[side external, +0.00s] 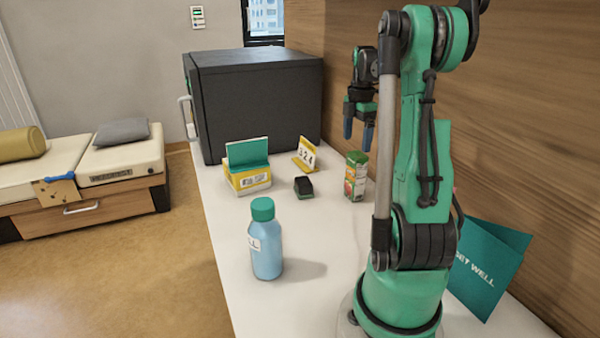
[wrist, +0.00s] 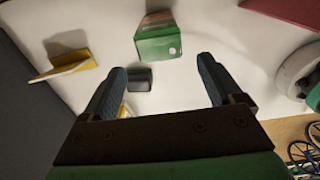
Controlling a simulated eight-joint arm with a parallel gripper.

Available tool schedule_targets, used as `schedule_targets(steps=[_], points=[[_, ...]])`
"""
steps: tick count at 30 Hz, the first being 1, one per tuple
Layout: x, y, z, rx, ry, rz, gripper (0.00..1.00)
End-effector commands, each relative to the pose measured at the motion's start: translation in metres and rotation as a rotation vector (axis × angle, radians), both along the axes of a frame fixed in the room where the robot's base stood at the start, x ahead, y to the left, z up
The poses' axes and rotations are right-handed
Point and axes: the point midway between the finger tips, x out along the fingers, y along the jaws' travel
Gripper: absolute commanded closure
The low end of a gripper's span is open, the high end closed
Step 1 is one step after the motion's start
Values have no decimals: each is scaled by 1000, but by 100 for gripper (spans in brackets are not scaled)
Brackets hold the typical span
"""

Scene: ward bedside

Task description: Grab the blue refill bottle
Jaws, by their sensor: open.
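The blue refill bottle (side external: 266,247) stands upright near the front of the white counter in the side external view. It has a green cap and a white label on its left side. My gripper (side external: 358,135) hangs high above the far part of the counter, behind and to the right of the bottle and well apart from it. In the wrist view my gripper (wrist: 165,85) is open, with nothing between its fingers. I cannot make out the bottle in the wrist view.
A green juice carton (side external: 355,176), also in the wrist view (wrist: 157,40), stands near my gripper. A small dark block (side external: 304,186), a number card (side external: 306,155) and a yellow box (side external: 248,178) stand behind the bottle. A dark cabinet (side external: 255,100) fills the back. A get-well card (side external: 487,262) stands right.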

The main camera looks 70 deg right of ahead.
Motion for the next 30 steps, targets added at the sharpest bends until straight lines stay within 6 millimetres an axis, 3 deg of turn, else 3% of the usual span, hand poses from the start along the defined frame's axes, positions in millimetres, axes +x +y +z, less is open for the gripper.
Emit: schedule_targets(steps=[4,7,12,15,21,30], points=[[13,11,-3,-4,30,44,14],[35,34,-8,-23,94,132,14],[78,100,-20,-127,261,361,14],[93,142,-24,-230,347,496,14],[101,214,-25,-491,443,731,14],[87,283,-17,-878,400,967,14]])
